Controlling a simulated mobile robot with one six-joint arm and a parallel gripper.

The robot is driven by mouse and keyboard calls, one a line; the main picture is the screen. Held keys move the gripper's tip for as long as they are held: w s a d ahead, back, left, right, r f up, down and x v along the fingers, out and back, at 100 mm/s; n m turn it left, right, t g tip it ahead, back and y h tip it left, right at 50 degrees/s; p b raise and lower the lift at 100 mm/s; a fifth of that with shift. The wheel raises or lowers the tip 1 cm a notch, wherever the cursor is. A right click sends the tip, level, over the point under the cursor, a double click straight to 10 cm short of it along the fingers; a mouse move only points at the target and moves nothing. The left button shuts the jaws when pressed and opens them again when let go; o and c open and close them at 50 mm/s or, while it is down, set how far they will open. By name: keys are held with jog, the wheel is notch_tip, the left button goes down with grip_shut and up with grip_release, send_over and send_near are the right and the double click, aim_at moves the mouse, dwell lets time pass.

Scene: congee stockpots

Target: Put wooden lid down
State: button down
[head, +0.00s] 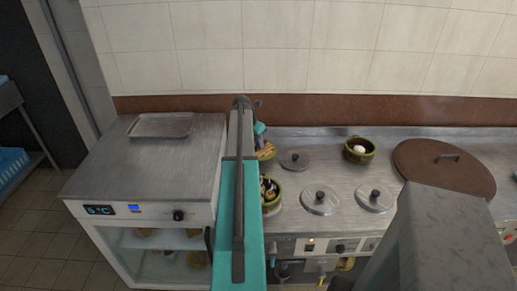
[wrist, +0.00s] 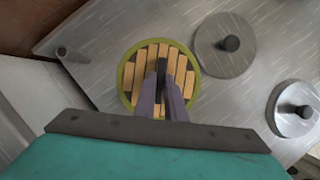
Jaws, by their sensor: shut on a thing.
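The wooden lid (wrist: 140,94) is round with light slats and shows in the wrist view inside a green rim (wrist: 123,80). My gripper (wrist: 164,78) is shut on its dark upright handle, and the fingers cover part of the slats. In the head view the wooden lid (head: 266,153) is partly hidden behind my arm, above the steel counter. The green rim looks like a pot right under or around the lid; I cannot tell whether the lid rests on it.
Metal lids (head: 320,199) (head: 375,197) (head: 295,161) lie on the counter. A green bowl with a white item (head: 359,149) and a large brown lid (head: 440,178) are at right. A tray (head: 160,125) lies on the left cabinet.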

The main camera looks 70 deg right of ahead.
aim_at(259, 149)
jog(key=shift+f+p, duration=0.45)
jog(key=shift+f, duration=1.2)
jog(key=shift+f, duration=0.1)
jog(key=c, duration=1.8)
grip_release()
jog(key=shift+b+v, duration=1.2)
jog(key=shift+v, duration=4.95)
